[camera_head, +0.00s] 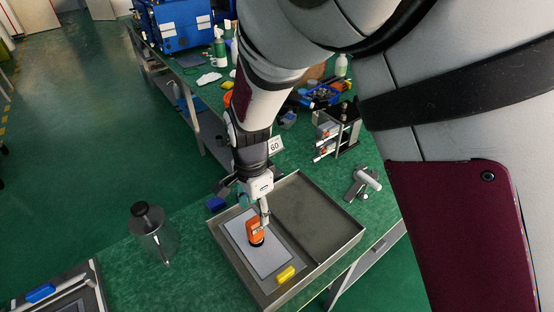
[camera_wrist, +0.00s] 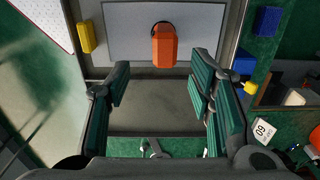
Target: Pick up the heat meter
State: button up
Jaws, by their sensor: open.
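The heat meter, an orange body with a dark round end, lies on a pale sheet (camera_head: 262,256) in a shallow grey tray (camera_head: 340,249); I see the heat meter (camera_head: 253,229) in the head view. In the wrist view the heat meter (camera_wrist: 164,48) is near the top centre, ahead of and between the fingertips. My gripper (camera_head: 263,216) hangs over the tray and partly covers the meter in the head view. In the wrist view my gripper (camera_wrist: 160,72) is open, with its green-padded fingers apart and nothing between them. I cannot tell the exact height gap.
A yellow block (camera_head: 285,274) lies in the tray beside the sheet. A blue block (camera_head: 216,204) sits by the tray's far-left corner. A grey-white hand tool (camera_head: 364,182) lies right of the tray. A clear canister with a black knob (camera_head: 152,232) stands left. The tray's right half is bare.

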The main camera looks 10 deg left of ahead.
aim_at(257, 222)
notch_tip(257, 222, down, 6)
jog(key=shift+r, duration=0.1)
jog(key=shift+a+f+p, duration=0.2)
jog(key=shift+f, duration=1.1)
jog(key=shift+a+f+p, duration=0.15)
jog(key=shift+f+p, duration=0.05)
jog(key=shift+f, duration=1.1)
grip_shut()
